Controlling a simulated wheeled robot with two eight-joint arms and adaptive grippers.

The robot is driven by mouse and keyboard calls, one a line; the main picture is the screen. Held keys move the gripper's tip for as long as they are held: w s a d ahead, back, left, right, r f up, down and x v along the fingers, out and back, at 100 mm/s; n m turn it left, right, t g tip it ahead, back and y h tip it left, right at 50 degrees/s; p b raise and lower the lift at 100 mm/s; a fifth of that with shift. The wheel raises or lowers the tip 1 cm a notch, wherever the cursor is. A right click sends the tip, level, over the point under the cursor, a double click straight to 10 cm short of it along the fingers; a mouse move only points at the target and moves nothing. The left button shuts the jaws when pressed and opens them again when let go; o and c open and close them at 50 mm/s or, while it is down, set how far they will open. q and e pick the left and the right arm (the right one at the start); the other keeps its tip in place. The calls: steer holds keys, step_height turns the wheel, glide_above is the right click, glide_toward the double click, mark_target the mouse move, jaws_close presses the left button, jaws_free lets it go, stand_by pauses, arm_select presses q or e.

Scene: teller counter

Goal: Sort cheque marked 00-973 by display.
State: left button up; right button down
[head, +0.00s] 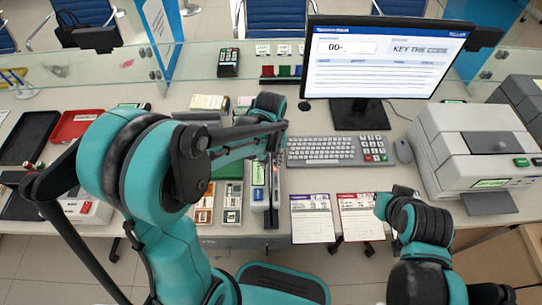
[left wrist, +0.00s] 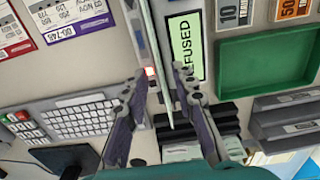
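Two cheques lie flat on the counter in the head view: a purple-banded cheque (head: 312,218) and a red-banded cheque (head: 360,216). In the left wrist view the purple-banded cheque (left wrist: 70,18) appears to read 00-745; the red one's code is not legible. The monitor (head: 385,62) shows "00-" and "KEY THE CODE". My left gripper (left wrist: 160,72) is open around a thin upright edge above the reader, with gaps on both sides; I cannot tell whether that edge is a cheque. The reader display (left wrist: 186,45) says REFUSED. My right arm (head: 420,225) is beside the red-banded cheque; its fingertips are unclear.
A large grey machine (head: 478,150) stands at right. Red and black trays (head: 75,125) are at far left. Glass screens edge the back.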

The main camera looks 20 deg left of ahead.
arm_select(q)
steer(key=shift+f, duration=0.95)
jaws_close()
steer(key=shift+r, duration=0.1)
step_height(320, 180, up, 12)
steer(key=p, duration=0.8)
steer(key=shift+f, duration=0.25)
stand_by(0.4)
stand_by(0.3)
